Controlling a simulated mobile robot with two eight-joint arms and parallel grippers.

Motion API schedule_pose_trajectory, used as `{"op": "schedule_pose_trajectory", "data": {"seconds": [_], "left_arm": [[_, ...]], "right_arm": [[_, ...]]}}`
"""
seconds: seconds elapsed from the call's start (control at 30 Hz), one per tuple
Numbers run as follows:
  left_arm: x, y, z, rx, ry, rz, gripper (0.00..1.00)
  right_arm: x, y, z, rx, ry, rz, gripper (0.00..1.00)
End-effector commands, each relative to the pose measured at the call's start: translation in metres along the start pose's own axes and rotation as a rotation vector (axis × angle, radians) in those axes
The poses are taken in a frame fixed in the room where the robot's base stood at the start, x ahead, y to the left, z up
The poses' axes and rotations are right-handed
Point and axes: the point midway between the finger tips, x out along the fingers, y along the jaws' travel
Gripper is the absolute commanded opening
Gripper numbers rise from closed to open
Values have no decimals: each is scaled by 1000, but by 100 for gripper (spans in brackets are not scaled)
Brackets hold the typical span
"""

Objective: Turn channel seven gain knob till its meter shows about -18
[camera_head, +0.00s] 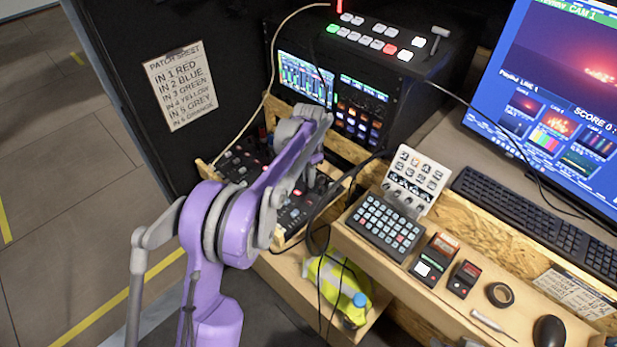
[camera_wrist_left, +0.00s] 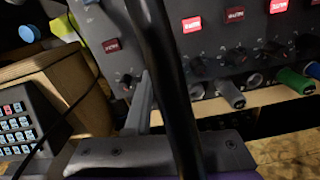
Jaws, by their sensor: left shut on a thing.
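The audio mixer (camera_head: 237,164), a dark panel with rows of small knobs, lies in a wooden frame under my left arm. My left gripper (camera_head: 310,176) reaches down onto the mixer's right part. In the left wrist view, its grey fingers (camera_wrist_left: 143,95) are at a small dark knob (camera_wrist_left: 127,81) below a red-lit button (camera_wrist_left: 111,45). The gripper is shut on a knob; the channel number is unreadable. A dark bar crosses in front and hides part of the grip. The meter screen (camera_head: 303,80) shows green bars, with values too small to read. My right gripper is out of view.
A button pad (camera_head: 384,226) and a sticker card (camera_head: 416,178) stand right of the mixer. Black cables hang near the mixer's right edge. Coloured plugs (camera_wrist_left: 231,94) line the panel edge in the wrist view.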

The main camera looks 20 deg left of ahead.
Motion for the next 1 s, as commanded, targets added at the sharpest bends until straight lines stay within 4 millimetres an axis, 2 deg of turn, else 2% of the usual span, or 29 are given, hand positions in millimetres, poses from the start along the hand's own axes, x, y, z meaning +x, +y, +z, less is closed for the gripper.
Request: {"op": "schedule_pose_trajectory", "data": {"seconds": [0.33,0.37,0.5,0.83,1.0], "left_arm": [[-1,0,0,1,1,-1,0],[-1,0,0,1,1,-1,24],[0,0,0,1,1,-1,49],[-2,0,0,1,0,0,51],[-23,0,0,1,0,0,51]], "right_arm": [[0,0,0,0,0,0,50],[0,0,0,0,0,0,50],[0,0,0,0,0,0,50],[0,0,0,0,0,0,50],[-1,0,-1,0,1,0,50]]}}
